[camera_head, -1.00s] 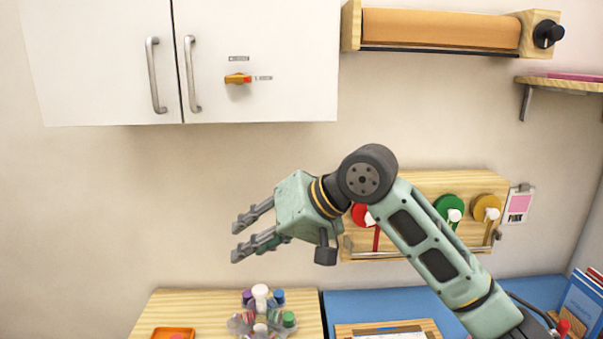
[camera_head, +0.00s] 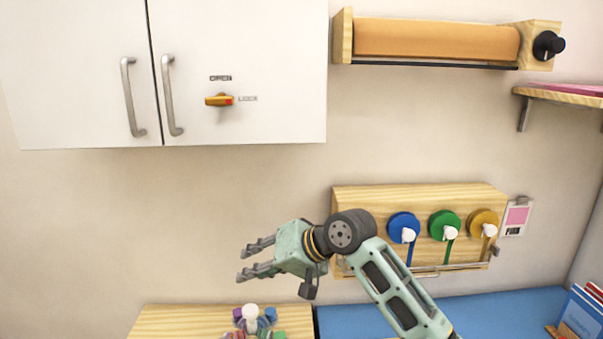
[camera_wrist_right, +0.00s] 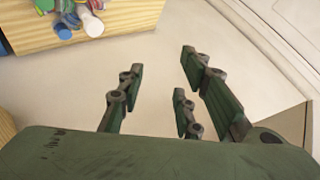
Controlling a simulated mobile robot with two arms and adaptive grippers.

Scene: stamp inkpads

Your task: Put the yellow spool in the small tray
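The yellow spool (camera_head: 482,222) hangs at the right end of a wooden wall rack (camera_head: 370,194), with a white centre and a yellow strip hanging down. My right gripper (camera_head: 244,264) is in front of the wall, well left of the rack, pointing left. Its fingers are spread with nothing between them; they also show apart in the right wrist view (camera_wrist_right: 165,90). No tray is clearly in view now. My left gripper is not in view.
A blue spool (camera_head: 403,227) and a green spool (camera_head: 444,226) share the rack. My right forearm crosses its lower left. A white cabinet (camera_head: 260,60) and an orange roll (camera_head: 435,39) are above. Pots (camera_head: 250,319) stand on a wooden top (camera_head: 180,319). A blue surface (camera_head: 470,309) lies below the rack.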

